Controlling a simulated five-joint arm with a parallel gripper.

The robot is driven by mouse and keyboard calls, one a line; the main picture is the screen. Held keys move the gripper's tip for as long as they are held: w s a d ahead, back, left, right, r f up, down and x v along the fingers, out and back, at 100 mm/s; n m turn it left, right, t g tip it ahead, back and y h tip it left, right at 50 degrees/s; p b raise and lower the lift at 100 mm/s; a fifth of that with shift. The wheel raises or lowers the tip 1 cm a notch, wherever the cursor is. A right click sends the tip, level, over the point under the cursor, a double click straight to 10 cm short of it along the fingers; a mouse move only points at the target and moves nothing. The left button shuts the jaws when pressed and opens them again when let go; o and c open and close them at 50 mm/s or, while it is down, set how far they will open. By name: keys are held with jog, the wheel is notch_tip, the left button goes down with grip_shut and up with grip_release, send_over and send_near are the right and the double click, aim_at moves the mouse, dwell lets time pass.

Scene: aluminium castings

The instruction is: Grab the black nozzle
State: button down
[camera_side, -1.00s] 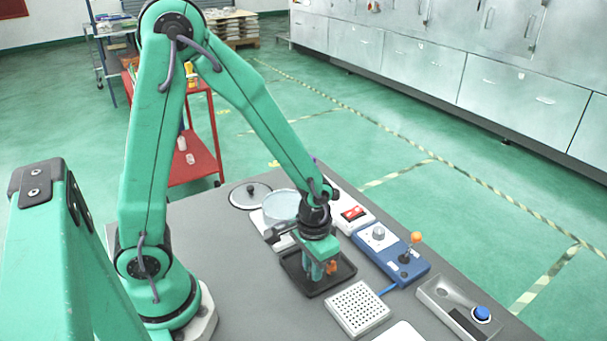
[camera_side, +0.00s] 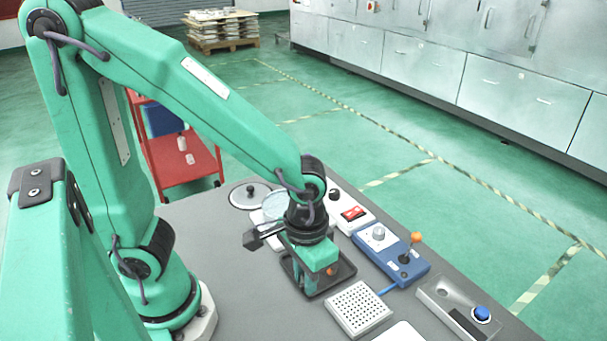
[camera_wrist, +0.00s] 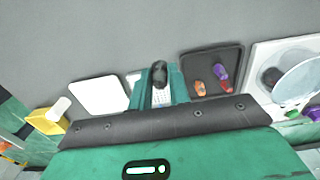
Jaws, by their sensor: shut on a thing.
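The black nozzle (camera_wrist: 160,72) shows in the wrist view between the two green fingers of my gripper (camera_wrist: 160,84). My gripper is shut on it. In the side view my gripper (camera_side: 314,284) is above the dark square tray (camera_side: 340,276), and its fingers hide the nozzle there. The tray also shows in the wrist view (camera_wrist: 213,52), to the right of the fingers. An orange nozzle (camera_wrist: 199,88), a purple one (camera_wrist: 220,71) and a red one (camera_wrist: 227,86) lie in the tray.
The white perforated rack (camera_side: 358,308) is in front of the tray. A blue box with an orange-knobbed joystick (camera_side: 392,254) is to its right. A glass dish (camera_side: 274,207) stands behind my gripper. Grey table is bare toward the front left.

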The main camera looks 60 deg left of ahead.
jog(key=shift+s+d+r, duration=0.6)
jog(key=shift+d, duration=0.15)
jog(key=shift+w+a, duration=0.1)
